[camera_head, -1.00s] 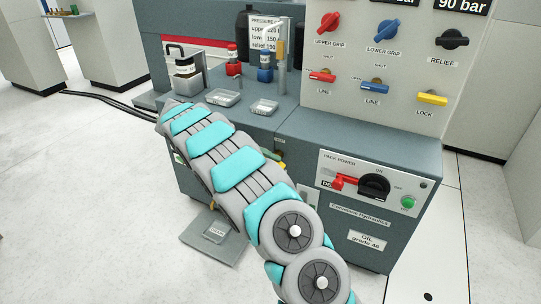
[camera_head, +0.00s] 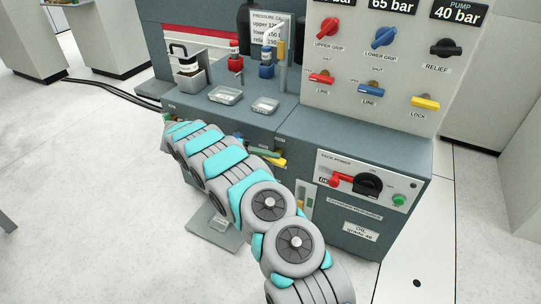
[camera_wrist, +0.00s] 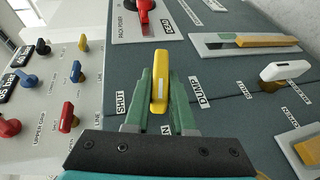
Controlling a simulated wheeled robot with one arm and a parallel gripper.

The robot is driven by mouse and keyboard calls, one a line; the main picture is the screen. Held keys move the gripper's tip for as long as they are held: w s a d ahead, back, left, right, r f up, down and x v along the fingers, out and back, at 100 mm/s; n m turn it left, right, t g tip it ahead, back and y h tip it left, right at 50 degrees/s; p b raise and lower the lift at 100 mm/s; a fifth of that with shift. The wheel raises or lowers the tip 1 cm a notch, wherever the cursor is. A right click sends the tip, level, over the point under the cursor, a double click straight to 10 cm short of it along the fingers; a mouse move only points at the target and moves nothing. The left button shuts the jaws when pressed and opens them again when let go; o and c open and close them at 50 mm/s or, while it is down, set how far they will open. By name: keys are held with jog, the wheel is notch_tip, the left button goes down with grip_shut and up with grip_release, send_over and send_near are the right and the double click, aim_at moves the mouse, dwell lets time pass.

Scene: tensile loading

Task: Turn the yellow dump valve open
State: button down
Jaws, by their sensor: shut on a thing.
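The yellow dump valve handle (camera_wrist: 159,82) stands between the green fingers of my gripper (camera_wrist: 162,92) in the wrist view. My gripper is shut on it. The handle lies lengthwise along the fingers. A SHUT label (camera_wrist: 121,103) is to its left and a DUMP label (camera_wrist: 200,92) to its right. Another label below is mostly covered by my gripper, with only an N showing. In the head view my arm covers much of the cabinet's front, and a bit of green and yellow shows just beyond it.
A white-handled valve (camera_wrist: 286,70) and a wooden-coloured block (camera_wrist: 265,41) are right of the gripper in the wrist view. The red pack power lever (camera_head: 342,180) is on the cabinet front. The control panel (camera_head: 400,100) rises above.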

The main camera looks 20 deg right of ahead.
jog(key=c, duration=0.8)
grip_release()
jog(key=shift+o, duration=0.2)
